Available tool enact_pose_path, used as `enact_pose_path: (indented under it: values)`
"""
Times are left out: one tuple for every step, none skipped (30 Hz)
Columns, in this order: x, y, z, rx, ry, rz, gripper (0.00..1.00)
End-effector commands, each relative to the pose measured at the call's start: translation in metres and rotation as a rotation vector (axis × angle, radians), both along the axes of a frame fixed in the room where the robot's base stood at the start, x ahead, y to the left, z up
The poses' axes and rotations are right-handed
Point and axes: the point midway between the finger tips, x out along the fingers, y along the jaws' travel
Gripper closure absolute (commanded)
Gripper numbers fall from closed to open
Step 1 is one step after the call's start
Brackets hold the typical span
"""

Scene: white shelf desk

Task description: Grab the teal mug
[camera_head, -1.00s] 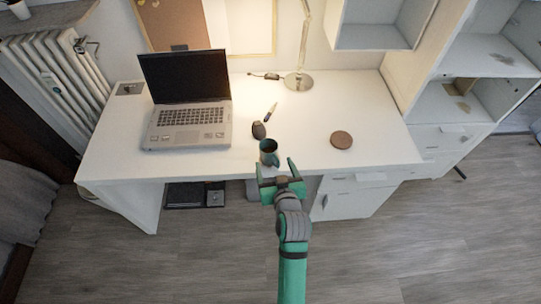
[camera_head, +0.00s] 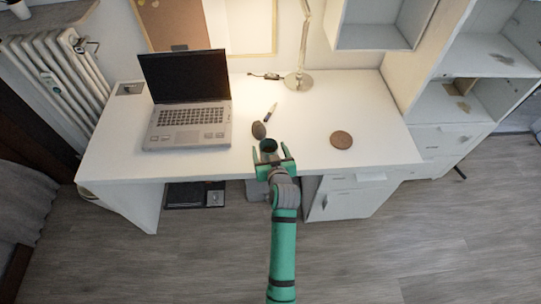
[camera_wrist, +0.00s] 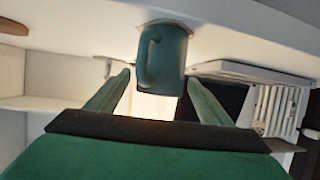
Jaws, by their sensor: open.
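The teal mug (camera_head: 268,146) stands near the front edge of the white desk, its dark opening facing up. My gripper (camera_head: 272,157) is at the desk's front edge, open, with one finger on each side of the mug; its lower part is hidden by the gripper. In the wrist view, which looks inverted, the mug (camera_wrist: 163,55) hangs at the top centre with its handle showing on its left side. The two fingers of my gripper (camera_wrist: 158,84) flank it, and I cannot tell whether either touches it.
A dark rounded object (camera_head: 258,130) lies just behind the mug, with a pen-like item (camera_head: 270,112) beyond. An open laptop (camera_head: 190,115) is to the left. A brown round coaster (camera_head: 341,140) lies to the right. A lamp base (camera_head: 298,81) stands at the back.

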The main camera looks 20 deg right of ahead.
Motion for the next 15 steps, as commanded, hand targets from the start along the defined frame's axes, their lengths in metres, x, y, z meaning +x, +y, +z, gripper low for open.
enact_pose_path:
  values:
    - [0.0022, -0.0003, -0.0005, 0.0, 0.0, 0.0, 0.26]
    - [0.0026, -0.0004, -0.0009, 0.0, 0.0, 0.0, 0.26]
    - [0.0029, -0.0006, -0.0011, 0.0, 0.0, 0.0, 0.26]
    - [0.0029, -0.0006, -0.0012, 0.0, 0.0, 0.0, 0.26]
    - [0.0028, -0.0005, -0.0012, 0.0, 0.0, 0.0, 0.26]
    - [0.0027, -0.0005, -0.0011, 0.0, 0.0, 0.0, 0.26]
    - [0.0026, -0.0005, -0.0011, 0.0, 0.0, 0.0, 0.26]
    - [0.0026, -0.0005, -0.0011, 0.0, 0.0, 0.0, 0.26]
    - [0.0026, -0.0005, -0.0011, 0.0, 0.0, 0.0, 0.36]
    - [0.0025, -0.0005, -0.0011, 0.0, 0.0, 0.0, 0.43]
    - [0.0025, -0.0005, -0.0011, 0.0, 0.0, 0.0, 0.5]
    - [0.0025, -0.0005, -0.0011, 0.0, 0.0, 0.0, 0.6]
    - [0.0025, -0.0005, -0.0011, 0.0, 0.0, 0.0, 0.67]
    - [0.0025, -0.0005, -0.0012, 0.0, 0.0, 0.0, 0.74]
    - [0.0024, -0.0005, -0.0011, 0.0, 0.0, 0.0, 0.81]
